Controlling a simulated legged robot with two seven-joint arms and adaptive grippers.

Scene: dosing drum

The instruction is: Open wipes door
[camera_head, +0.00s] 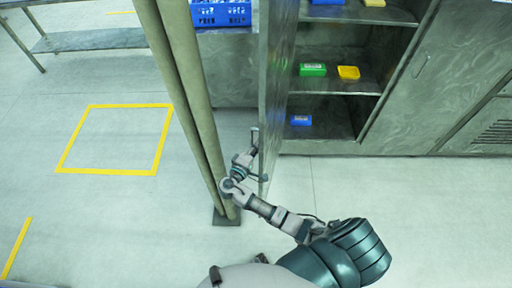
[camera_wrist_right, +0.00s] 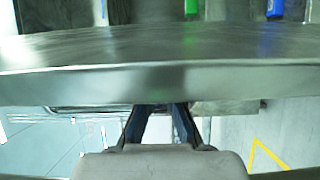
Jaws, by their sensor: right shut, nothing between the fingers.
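The metal cabinet door (camera_head: 275,70) stands swung open, seen nearly edge-on in the head view, and the shelves behind it are exposed. In the right wrist view the door's edge (camera_wrist_right: 160,82) runs across the whole picture. My right gripper (camera_head: 256,152) is beside the door's left face, by a small upright handle (camera_head: 255,134). It is shut with nothing held. In the right wrist view its fingers (camera_wrist_right: 160,112) reach up to the door's edge; whether they touch it I cannot tell. My left gripper is not in view.
The open cabinet holds a green box (camera_head: 312,70), a yellow box (camera_head: 348,72) and a blue box (camera_head: 301,120). A beige post (camera_head: 190,90) stands close left of my right arm. A blue crate (camera_head: 221,13) is behind. Floor on the right is clear.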

